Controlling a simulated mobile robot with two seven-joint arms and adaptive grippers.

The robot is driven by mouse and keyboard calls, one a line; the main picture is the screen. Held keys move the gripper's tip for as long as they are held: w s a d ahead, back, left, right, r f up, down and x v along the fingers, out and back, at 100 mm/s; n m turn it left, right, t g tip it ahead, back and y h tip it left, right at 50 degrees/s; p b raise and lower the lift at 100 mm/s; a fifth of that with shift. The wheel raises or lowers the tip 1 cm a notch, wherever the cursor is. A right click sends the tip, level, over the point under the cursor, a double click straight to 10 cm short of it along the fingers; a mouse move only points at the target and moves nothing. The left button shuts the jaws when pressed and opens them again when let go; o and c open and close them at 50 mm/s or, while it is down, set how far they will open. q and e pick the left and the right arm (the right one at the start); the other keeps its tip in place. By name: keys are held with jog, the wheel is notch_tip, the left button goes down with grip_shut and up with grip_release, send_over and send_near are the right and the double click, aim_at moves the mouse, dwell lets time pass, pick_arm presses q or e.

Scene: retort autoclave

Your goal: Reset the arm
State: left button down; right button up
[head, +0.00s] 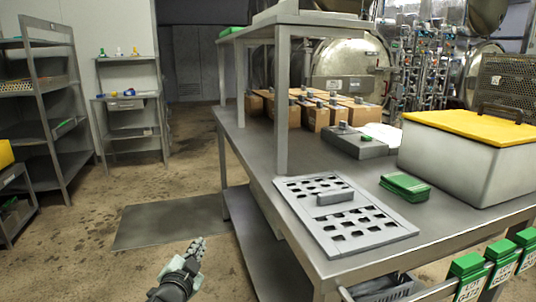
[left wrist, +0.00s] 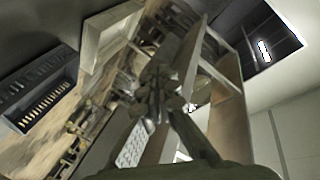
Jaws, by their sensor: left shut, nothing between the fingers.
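My left gripper (head: 197,246) shows at the bottom of the head view, left of the steel table. It points up and away over the bare floor, with its fingers together and nothing between them. In the left wrist view the gripper (left wrist: 160,90) is dark and its outline is hard to make out against the tilted room. My right gripper is in neither view.
The steel table (head: 440,222) bears a slotted plate (head: 343,238), green packs (head: 405,187), a yellow-lidded box (head: 460,165) and several cartons (head: 316,117). Shelves (head: 40,90) stand at the left. A grey floor mat (head: 170,222) lies beside the table. The floor between is free.

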pick_arm(q)
jog(key=s+a+f+n+g+y, duration=0.1)
jog(key=s+a+f+n+g, duration=0.15)
jog(key=s+f, duration=0.65)
jog(key=s+a+f+n+g+y, duration=0.15)
jog(key=s+a+f+g, duration=0.25)
jog(key=s+f, duration=0.6)
jog(key=s+a+f+n+g, duration=0.1)
jog(key=s+f+g, duration=0.2)
jog(key=s+f, duration=0.3)
jog(key=s+a+f+n+g, duration=0.1)
jog(key=s+f+g, duration=0.3)
jog(key=s, duration=0.9)
notch_tip(320, 180, down, 3)
jog(key=shift+s+f+n, duration=0.15)
jog(key=shift+s+n, duration=0.15)
jog(key=shift+n, duration=0.4)
jog(key=shift+h, duration=0.25)
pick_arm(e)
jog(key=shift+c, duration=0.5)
